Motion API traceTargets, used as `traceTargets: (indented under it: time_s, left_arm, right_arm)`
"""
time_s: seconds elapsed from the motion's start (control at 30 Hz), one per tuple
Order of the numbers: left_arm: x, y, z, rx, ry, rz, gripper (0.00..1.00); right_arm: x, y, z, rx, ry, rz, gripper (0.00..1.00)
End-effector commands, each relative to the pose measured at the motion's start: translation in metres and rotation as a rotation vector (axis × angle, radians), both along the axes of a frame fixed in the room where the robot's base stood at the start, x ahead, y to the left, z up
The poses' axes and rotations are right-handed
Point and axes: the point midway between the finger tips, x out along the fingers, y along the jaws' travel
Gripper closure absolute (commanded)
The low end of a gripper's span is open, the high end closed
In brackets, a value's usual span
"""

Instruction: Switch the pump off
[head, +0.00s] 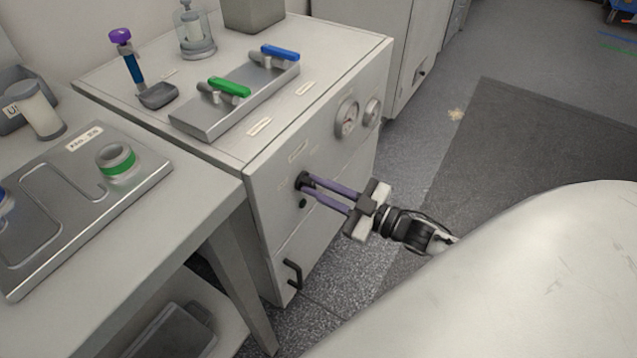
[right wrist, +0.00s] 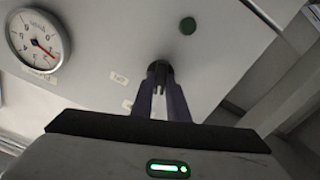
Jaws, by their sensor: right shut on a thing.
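The pump's control seems to be a small dark rotary knob (head: 301,179) on the front panel of the white cabinet (head: 271,222). My right gripper (head: 308,187) reaches it from the right with its purple fingers. In the right wrist view the fingertips (right wrist: 161,82) are closed around the dark knob (right wrist: 159,66), which they partly hide. I cannot read which way the knob points. My left gripper is not in view.
A dark green button (head: 302,203) sits just below the knob and also shows in the right wrist view (right wrist: 187,26). Round gauges (head: 347,118) are to the right. A black handle (head: 292,274) is lower down. Green (head: 230,87) and blue (head: 280,53) levers are on top.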

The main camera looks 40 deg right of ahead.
Motion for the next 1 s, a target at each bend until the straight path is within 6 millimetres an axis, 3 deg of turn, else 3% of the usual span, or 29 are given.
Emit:
traceTargets:
  time_s: [0.4, 0.9, 0.93, 1.0]
  left_arm:
    - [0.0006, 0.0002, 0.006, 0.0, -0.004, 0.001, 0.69]
    - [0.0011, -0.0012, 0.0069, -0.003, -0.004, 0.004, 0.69]
    - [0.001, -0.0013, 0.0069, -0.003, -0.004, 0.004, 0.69]
    - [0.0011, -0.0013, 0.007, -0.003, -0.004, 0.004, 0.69]
  right_arm:
    - [-0.0005, 0.0008, -0.0004, -0.152, -0.063, 0.0, 1.0]
    - [-0.0006, 0.0007, -0.0011, -0.171, -0.07, 0.001, 1.0]
    - [-0.0006, 0.0007, -0.0011, -0.171, -0.07, 0.001, 0.83]
    - [-0.0006, 0.0006, -0.001, -0.171, -0.069, 0.001, 0.71]
